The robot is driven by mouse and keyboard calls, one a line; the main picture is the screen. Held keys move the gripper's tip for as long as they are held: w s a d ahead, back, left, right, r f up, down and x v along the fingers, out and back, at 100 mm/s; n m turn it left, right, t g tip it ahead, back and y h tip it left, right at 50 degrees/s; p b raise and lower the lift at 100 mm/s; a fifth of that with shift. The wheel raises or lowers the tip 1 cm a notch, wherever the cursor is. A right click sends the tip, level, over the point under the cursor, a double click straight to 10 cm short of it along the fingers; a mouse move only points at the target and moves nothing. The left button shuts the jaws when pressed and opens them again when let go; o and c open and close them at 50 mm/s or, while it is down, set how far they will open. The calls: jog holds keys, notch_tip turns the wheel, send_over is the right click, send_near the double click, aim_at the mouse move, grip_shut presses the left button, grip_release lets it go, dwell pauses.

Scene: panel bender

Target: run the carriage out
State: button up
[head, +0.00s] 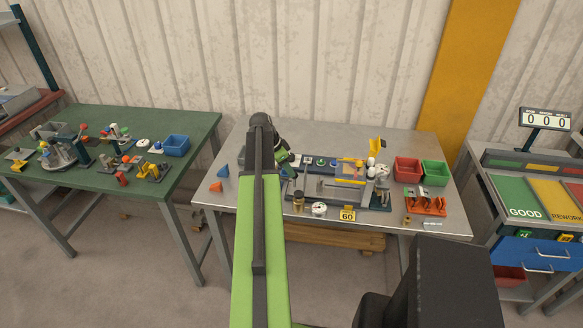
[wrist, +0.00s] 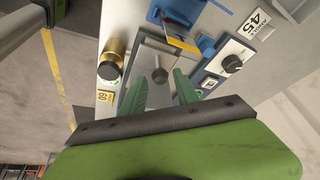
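The panel bender (head: 330,193) stands on the middle metal table. In the wrist view a flat grey plate (wrist: 150,52) carries a small round dark knob (wrist: 159,75); this looks like the carriage, but I cannot be sure. My gripper (wrist: 160,90) is open, its two green fingers apart, one on each side below the knob. Nothing is visibly held, and I cannot tell whether the fingers touch the plate. In the head view my gripper (head: 287,157) is at the left end of the bender, partly hidden by my arm.
A brass knob (wrist: 112,62) stands left of the plate, and a blue bracket (wrist: 172,18) lies beyond it. Red (head: 407,170) and green (head: 434,173) bins stand right of the bender. The table's front left is mostly clear.

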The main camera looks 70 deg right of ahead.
jog(key=p+v, duration=0.7)
jog(key=v, duration=0.3)
jog(key=shift+r+p, duration=0.15)
jog(key=shift+p, duration=0.25)
